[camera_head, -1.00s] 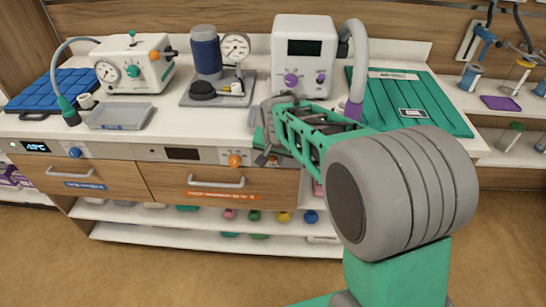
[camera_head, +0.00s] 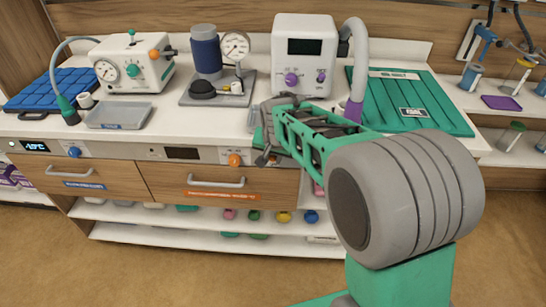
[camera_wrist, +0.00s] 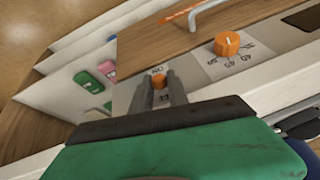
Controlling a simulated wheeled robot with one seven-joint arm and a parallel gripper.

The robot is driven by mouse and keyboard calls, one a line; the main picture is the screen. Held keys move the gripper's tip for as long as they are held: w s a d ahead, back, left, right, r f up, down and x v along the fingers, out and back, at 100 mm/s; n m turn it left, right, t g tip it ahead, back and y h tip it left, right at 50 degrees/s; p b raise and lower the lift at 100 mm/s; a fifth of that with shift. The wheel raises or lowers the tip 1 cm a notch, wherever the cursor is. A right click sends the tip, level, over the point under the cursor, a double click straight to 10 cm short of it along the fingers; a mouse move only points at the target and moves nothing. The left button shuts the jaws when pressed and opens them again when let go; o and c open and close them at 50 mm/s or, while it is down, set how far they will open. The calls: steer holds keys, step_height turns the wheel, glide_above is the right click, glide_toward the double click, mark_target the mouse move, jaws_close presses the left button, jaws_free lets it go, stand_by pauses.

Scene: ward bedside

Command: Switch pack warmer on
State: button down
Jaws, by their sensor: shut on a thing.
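The orange switch (camera_wrist: 159,82) is a small toggle on the light front panel in the wrist view, with small printed labels on either side of it. My gripper (camera_wrist: 160,90) is shut on it, with one grey finger on each side. In the head view my gripper (camera_head: 266,155) is at the front panel, just right of the orange dial (camera_head: 234,160), and hides the switch. The dial also shows in the wrist view (camera_wrist: 227,43), with a number scale. The panel's display (camera_head: 182,153) is dark. Below it is a wooden drawer (camera_head: 215,187) with an orange label.
A white device with purple knobs (camera_head: 304,55) and a hose stands on the counter behind my gripper. A green mat (camera_head: 405,100) lies to its right. A blue dial (camera_head: 74,152) and a lit display (camera_head: 35,147) are on the left panel. Open floor lies in front.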

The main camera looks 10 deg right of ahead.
mark_target(272, 164)
steer(key=shift+s+a+f+t+h+b, duration=0.15)
steer(key=shift+f+t+b, duration=0.45)
steer(key=shift+b, duration=1.35)
steer(key=shift+s+a+f+t+h+b, duration=0.15)
steer(key=shift+f+t+h+b, duration=0.4)
steer(key=shift+b, duration=1.35)
steer(key=t+b, duration=0.1)
steer(key=b, duration=0.1)
steer(key=t+b, duration=0.1)
steer(key=b, duration=0.1)
steer(key=t+b, duration=0.1)
steer(key=b, duration=0.2)
steer(key=shift+s+f, duration=0.25)
steer(key=shift+f, duration=0.15)
steer(key=t+b, duration=0.1)
steer(key=b, duration=0.2)
steer(key=t+b, duration=0.1)
steer(key=b, duration=0.2)
steer(key=shift+s+f+h, duration=0.15)
steer(key=shift+f+h, duration=0.15)
steer(key=shift+h, duration=0.1)
steer(key=t+b, duration=0.1)
steer(key=b, duration=0.3)
steer(key=shift+r+t+b, duration=0.1)
steer(key=shift+t+b, duration=0.15)
steer(key=shift+b, duration=0.1)
steer(key=shift+d+r, duration=0.1)
steer(key=shift+r, duration=0.1)
